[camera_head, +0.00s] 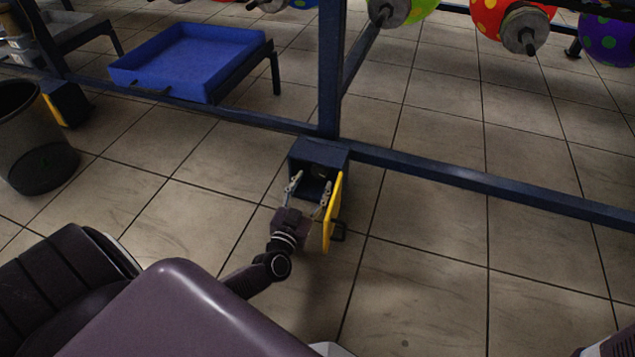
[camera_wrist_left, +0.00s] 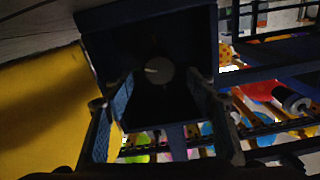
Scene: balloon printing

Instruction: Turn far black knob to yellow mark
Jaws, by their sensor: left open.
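A dark blue box (camera_head: 306,153) hangs on the rail, its yellow door (camera_head: 334,215) swung open. My left gripper (camera_head: 309,188) is open at the box's front, one finger on each side of the opening. In the left wrist view, a round dark knob (camera_wrist_left: 158,71) with a pale streak shows deep in the shadowed box, between the two open fingers and apart from them. I cannot tell a second knob or a yellow mark in the dark interior. My right gripper is not in view.
The blue rail (camera_head: 480,184) runs across the floor, with an upright post (camera_head: 330,70) behind the box. A blue tray (camera_head: 190,58) stands at the back left and a dark bin (camera_head: 35,135) at the left. Colourful balloons (camera_head: 490,18) are at the top right. Floor on the right is clear.

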